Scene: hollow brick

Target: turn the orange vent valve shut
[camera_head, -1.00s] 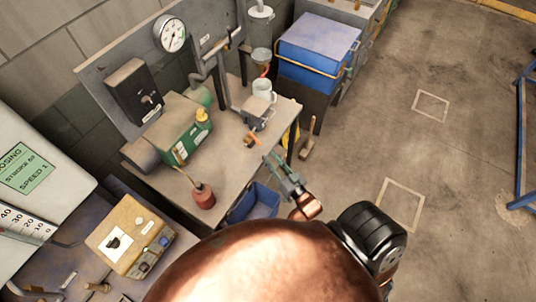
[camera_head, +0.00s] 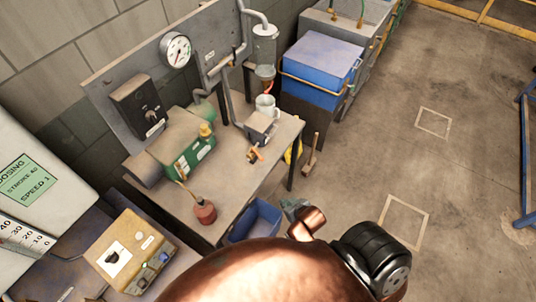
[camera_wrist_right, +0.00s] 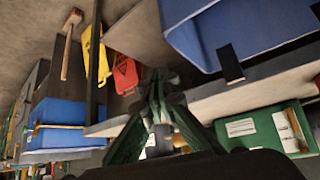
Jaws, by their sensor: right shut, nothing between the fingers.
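A small orange handle (camera_head: 254,154), likely the vent valve, is at the right end of the workbench, beside a grey box (camera_head: 261,125). Its exact setting is too small to tell. My right gripper (camera_head: 295,205) is low off the bench's front right edge, apart from the handle and partly hidden by my copper-coloured arm. In the right wrist view its dark green fingers (camera_wrist_right: 158,78) meet at the tips, with nothing between them. I cannot make out the orange handle in that view. My left gripper is not in view.
The workbench (camera_head: 232,185) carries a green pump (camera_head: 190,150), a red oil can (camera_head: 205,212) and a white mug (camera_head: 266,107). A blue bin (camera_head: 262,217) sits below its front edge. A wooden-handled tool (camera_head: 312,155) stands by the right leg.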

